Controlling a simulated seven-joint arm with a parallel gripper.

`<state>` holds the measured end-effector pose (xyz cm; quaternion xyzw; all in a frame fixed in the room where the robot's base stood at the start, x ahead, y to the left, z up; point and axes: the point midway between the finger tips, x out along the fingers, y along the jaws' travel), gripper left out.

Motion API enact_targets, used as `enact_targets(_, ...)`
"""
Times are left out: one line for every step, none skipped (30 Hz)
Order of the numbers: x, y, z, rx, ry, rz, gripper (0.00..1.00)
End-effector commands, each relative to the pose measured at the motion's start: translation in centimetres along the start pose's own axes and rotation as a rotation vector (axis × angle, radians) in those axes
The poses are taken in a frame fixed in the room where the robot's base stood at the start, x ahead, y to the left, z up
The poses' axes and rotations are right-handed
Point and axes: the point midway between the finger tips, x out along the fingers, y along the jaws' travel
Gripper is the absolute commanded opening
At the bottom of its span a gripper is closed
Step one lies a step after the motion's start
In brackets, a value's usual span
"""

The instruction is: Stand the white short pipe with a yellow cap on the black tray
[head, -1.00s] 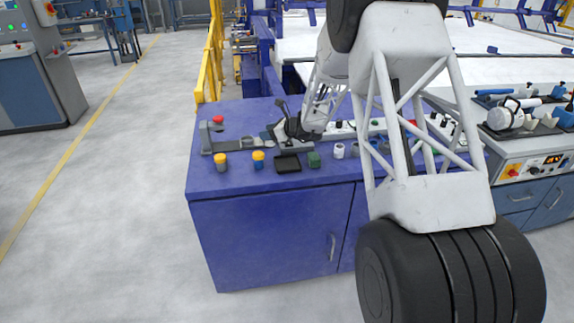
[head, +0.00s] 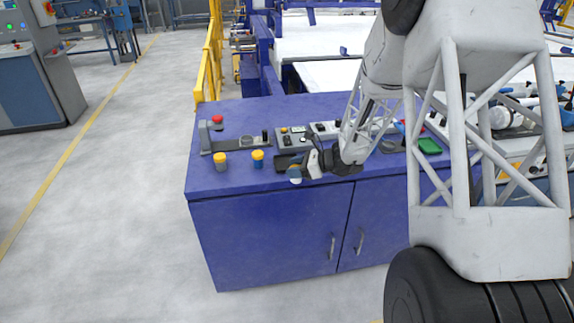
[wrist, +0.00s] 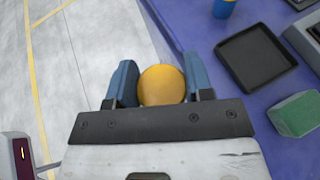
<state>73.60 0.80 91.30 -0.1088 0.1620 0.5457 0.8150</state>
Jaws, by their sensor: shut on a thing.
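A yellow cap (wrist: 161,86) sits between the two blue fingers of my gripper (wrist: 161,80) in the wrist view. The pipe body below it is hidden there. In the head view my gripper (head: 304,170) is shut on a small whitish pipe (head: 295,175) at the front edge of the blue cabinet top. The black tray (wrist: 257,57) is flat, square and empty in the wrist view, a little apart from the cap. In the head view the gripper partly covers the tray (head: 285,161).
Two yellow-capped pipes stand left of the tray, one greyish (head: 221,161) and one blue (head: 258,159). A green block (wrist: 295,114) lies near the tray. A grey fixture with a red knob (head: 217,120) stands behind. The cabinet's front edge drops to open floor.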

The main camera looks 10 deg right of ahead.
Motion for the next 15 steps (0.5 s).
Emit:
enact_targets(0.0,0.0,0.0,0.0,0.0,0.0,0.2)
enact_targets(0.0,0.0,0.0,0.0,0.0,0.0,0.2)
enact_targets(0.0,0.0,0.0,0.0,0.0,0.0,0.2)
enact_targets(0.0,-0.1,0.0,0.0,0.0,0.0,0.2)
enact_targets(0.0,-0.1,0.0,0.0,0.0,0.0,0.2)
enact_targets(0.1,-0.2,0.0,0.0,0.0,0.0,0.2)
enact_targets(0.1,-0.3,0.0,0.0,0.0,0.0,0.2)
enact_targets(0.2,-0.4,0.0,0.0,0.0,0.0,0.2)
enact_targets(0.3,-0.6,0.0,0.0,0.0,0.0,0.2)
enact_targets(0.4,-0.8,0.1,0.0,0.0,0.0,0.2)
enact_targets(0.5,-1.1,0.1,0.0,0.0,0.0,0.2)
enact_targets(0.6,-1.4,0.1,0.0,0.0,0.0,0.2)
enact_targets(0.8,-1.7,0.1,0.0,0.0,0.0,0.2)
enact_targets(0.9,-2.0,0.1,0.001,0.0,0.0,0.2)
enact_targets(1.2,-2.5,0.1,0.001,0.0,0.0,0.2)
